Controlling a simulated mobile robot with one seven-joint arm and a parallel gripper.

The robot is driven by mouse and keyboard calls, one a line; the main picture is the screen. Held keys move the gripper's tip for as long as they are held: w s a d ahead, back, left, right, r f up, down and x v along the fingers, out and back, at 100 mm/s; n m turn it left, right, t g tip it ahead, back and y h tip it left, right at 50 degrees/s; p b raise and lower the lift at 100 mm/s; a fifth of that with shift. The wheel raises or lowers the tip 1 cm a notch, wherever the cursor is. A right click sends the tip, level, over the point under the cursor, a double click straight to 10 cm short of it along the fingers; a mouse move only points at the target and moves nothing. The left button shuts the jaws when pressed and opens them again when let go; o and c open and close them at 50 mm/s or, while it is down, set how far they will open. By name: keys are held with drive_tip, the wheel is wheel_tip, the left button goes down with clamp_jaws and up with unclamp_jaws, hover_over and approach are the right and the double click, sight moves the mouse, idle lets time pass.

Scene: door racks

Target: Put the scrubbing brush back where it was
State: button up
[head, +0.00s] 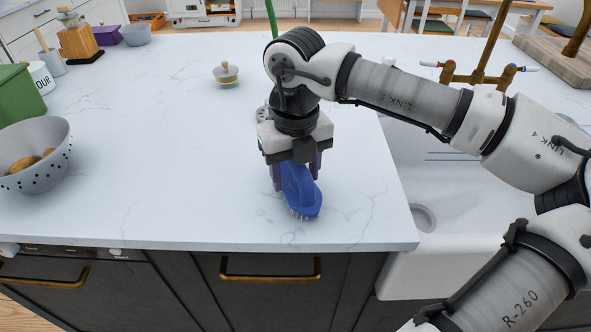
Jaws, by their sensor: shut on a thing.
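A blue scrubbing brush (303,193) with pale bristles shows in the head view near the front edge of the white marble counter, left of the sink. My gripper (298,175) points down from above and is shut on the brush. The bristles face down at the brush's front end. I cannot tell whether they touch the counter. My gripper's fingers partly hide the back of the brush.
A white sink (435,180) with a brass tap (478,75) lies to the right. A grey colander (35,152) with potatoes and a green container (20,90) stand at the left. A small lidded pot (226,74) stands farther back. The counter's left middle is clear.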

drive_tip(key=o, duration=0.9)
drive_tip(key=shift+o, duration=0.2)
drive_tip(key=shift+r, duration=0.1)
wheel_tip(320, 180, up, 12)
drive_tip(key=shift+r+b, duration=0.1)
drive_tip(key=shift+b, duration=0.35)
drive_tip(key=shift+s, duration=0.1)
